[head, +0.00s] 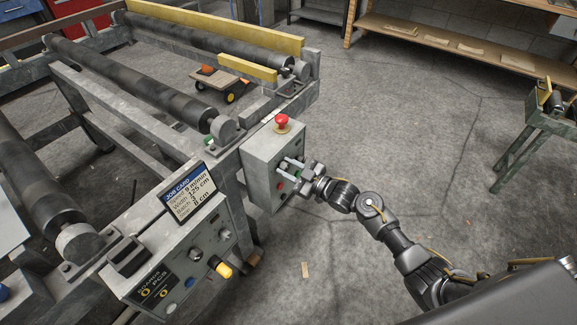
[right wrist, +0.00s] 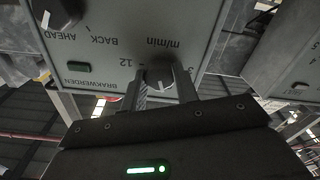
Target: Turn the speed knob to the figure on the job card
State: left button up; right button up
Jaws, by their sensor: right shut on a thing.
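The job card (head: 190,193) stands on the near control box and reads "Speed 9 m/min" in its top line. My right gripper (head: 286,172) is at the side of the grey control box (head: 258,158) with the red button. In the right wrist view the dark speed knob (right wrist: 160,72) sits under the "m/min" label, with figures 12 and 3 readable around it. My right gripper is shut on the knob, one finger on each side. A white mark shows on the knob, but its exact figure I cannot tell. My left gripper is not in view.
A red mushroom button (head: 282,121) tops the box. Another dark knob (right wrist: 55,12) marked AHEAD and BACK and a green button (right wrist: 79,67) are close by. The floor at right is mostly clear.

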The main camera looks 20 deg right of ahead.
jog(key=m+p, duration=0.3)
jog(key=m, duration=0.2)
jog(key=shift+r+m, duration=0.15)
jog(key=shift+m, duration=0.15)
jog(key=shift+d+m+p, duration=0.1)
jog(key=shift+m+p, duration=0.4)
jog(key=shift+m, duration=0.3)
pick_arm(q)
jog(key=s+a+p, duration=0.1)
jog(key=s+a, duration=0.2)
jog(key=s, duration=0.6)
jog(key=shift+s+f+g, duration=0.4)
pick_arm(e)
jog(key=shift+m, duration=1.4)
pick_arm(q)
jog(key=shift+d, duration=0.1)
pick_arm(e)
jog(key=shift+f, duration=0.2)
jog(key=o, duration=1)
jog(key=shift+w, duration=0.1)
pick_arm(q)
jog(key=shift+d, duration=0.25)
